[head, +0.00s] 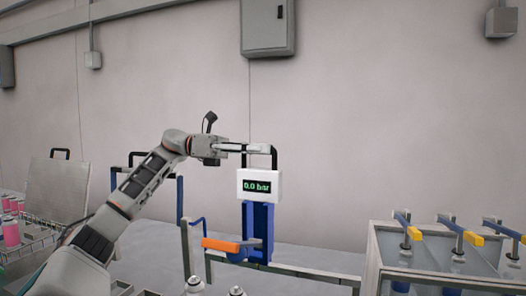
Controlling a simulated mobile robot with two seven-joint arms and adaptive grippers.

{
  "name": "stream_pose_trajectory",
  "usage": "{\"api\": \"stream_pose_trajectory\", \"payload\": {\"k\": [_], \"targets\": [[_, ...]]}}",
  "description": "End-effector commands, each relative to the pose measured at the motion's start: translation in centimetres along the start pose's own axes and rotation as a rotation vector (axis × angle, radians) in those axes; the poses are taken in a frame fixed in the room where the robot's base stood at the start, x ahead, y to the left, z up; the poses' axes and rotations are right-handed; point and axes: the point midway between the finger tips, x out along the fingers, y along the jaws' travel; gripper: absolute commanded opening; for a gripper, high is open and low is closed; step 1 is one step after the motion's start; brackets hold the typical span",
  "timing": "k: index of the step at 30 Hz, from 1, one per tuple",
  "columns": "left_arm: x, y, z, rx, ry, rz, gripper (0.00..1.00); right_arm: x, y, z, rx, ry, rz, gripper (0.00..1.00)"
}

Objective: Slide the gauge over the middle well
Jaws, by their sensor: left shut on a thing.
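The gauge (260,185) is a white box with a dark display reading "0.0 bar" in green. It has a black handle on top and stands on a blue upright (258,225). My left gripper (262,149) comes in from the left and is shut on the black handle. An orange lever (220,244) sticks out to the left low on the blue upright. At the bottom edge, two metal can tops (194,285) and (236,291) show partly. I cannot tell which spot is the middle well. My right gripper is not in view.
A rail (300,271) runs right from below the gauge. At right, a grey open-topped tank (395,240) has several yellow-tipped levers (474,238) over blue cans. At left stand a grey panel (58,185) and a rack with pink cans (11,232). A plain wall is behind.

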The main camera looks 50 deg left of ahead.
Motion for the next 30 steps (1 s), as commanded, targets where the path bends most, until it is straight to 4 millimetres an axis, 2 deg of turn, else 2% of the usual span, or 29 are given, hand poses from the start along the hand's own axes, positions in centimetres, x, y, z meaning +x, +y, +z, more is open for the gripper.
{"api": "stream_pose_trajectory", "payload": {"k": [1,2,3,17,30], "targets": [[0.0,0.0,0.1,0.001,-0.001,0.0,0.17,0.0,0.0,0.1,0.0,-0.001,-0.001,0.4],[0.0,0.0,0.1,0.001,-0.001,0.001,0.25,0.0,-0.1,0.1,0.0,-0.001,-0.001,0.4],[0.0,0.0,0.1,0.001,-0.001,0.0,0.26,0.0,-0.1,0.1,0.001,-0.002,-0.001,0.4],[0.0,-0.1,0.4,0.001,-0.001,0.0,0.26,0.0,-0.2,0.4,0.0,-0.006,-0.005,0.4],[-0.1,-0.7,3.4,0.003,-0.005,-0.001,0.26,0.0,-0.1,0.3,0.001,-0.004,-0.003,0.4]]}}
